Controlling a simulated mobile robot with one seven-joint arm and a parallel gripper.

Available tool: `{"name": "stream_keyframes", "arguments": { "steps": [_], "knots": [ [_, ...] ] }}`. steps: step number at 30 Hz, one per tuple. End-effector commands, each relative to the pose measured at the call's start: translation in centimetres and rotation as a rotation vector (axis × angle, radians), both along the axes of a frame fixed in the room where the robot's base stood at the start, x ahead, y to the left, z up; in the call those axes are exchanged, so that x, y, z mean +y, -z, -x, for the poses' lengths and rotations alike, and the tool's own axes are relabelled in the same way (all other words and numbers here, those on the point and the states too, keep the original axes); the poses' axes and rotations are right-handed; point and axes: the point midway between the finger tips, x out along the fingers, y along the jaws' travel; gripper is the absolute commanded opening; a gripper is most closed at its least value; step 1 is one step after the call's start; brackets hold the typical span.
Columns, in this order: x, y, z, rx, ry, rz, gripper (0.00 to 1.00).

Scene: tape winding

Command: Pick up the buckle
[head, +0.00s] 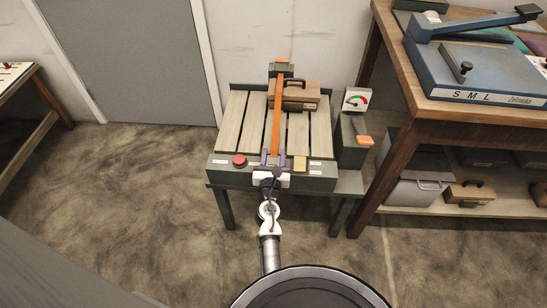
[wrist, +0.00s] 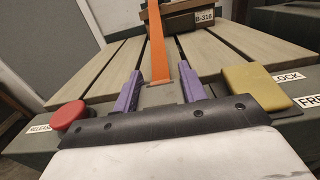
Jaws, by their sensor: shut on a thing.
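The buckle (wrist: 163,93) shows in the wrist view as a small grey-brown piece at the near end of an orange strap (wrist: 157,50). My gripper (wrist: 160,82) has its two purple fingers on either side of the buckle and is shut on it; the dark gripper body hides the buckle's near part. In the head view my gripper (head: 273,157) is at the front edge of the slatted table (head: 232,118). The orange strap (head: 276,118) runs back from it over the slats to a dark green post. The buckle itself is hard to make out there.
A brown case (head: 300,97) sits on the slats right of the strap. A red button (head: 240,160) and a yellow block (head: 300,163) flank my gripper on the front rail. A gauge (head: 356,100) and an orange-handled lever (head: 364,141) stand right. A wooden workbench (head: 400,80) is further right.

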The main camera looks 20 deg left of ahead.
Motion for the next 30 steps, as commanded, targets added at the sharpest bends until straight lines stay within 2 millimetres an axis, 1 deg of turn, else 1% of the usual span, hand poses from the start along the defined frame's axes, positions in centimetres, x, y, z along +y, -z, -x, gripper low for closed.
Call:
{"name": "stream_keyframes", "arguments": {
  "steps": [1,5,11,24,27,30],
  "knots": [
    [0.0,-0.6,0.0,-0.001,0.0,0.0,0.17],
    [0.0,-2.0,0.0,-0.002,0.0,-0.001,0.17],
    [0.0,-5.1,0.0,-0.002,0.0,-0.002,0.17],
    [0.0,-14.5,0.0,-0.002,0.0,-0.002,0.17],
    [0.0,-16.3,0.0,-0.003,-0.001,-0.002,0.17],
    [0.0,-17.6,0.0,-0.002,-0.001,-0.001,0.17]
  ]
}}
